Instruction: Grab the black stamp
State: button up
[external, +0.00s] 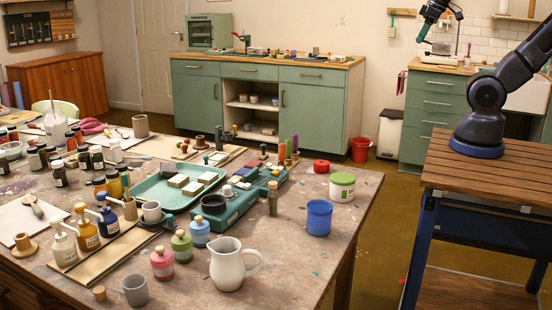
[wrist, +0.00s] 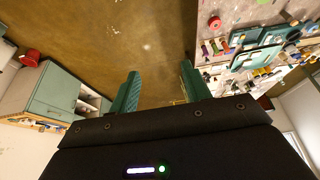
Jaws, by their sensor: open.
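Several small stamps with upright handles stand at the back middle of the big table in the external view. One dark-handled stamp (external: 219,139) looks black, but it is too small to be sure. My gripper (external: 423,33) is high at the upper right of the external view, far from the stamps and partly cut off by the top edge. In the wrist view my gripper (wrist: 160,68) shows two green fingers spread apart, with nothing between them. The stamps cannot be told apart in the wrist view.
The table holds a teal tray (external: 158,196), a white jug (external: 228,265), a blue cup (external: 319,217), a green-lidded jar (external: 342,186) and many bottles. A red bucket (external: 360,149) stands on the floor by green cabinets. Open floor lies between the table and my wooden-topped base.

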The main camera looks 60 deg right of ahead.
jog(key=n+g+h, duration=0.5)
jog(key=n, duration=1.3)
send_over(262, 149)
jog(key=a, duration=0.3)
notch_tip(262, 149, down, 33)
jog(key=shift+y, duration=0.3)
jog(key=x, duration=1)
jog(key=shift+w+a+f, duration=0.1)
jog(key=shift+w+f, duration=0.05)
jog(key=shift+f, duration=0.2)
grip_shut()
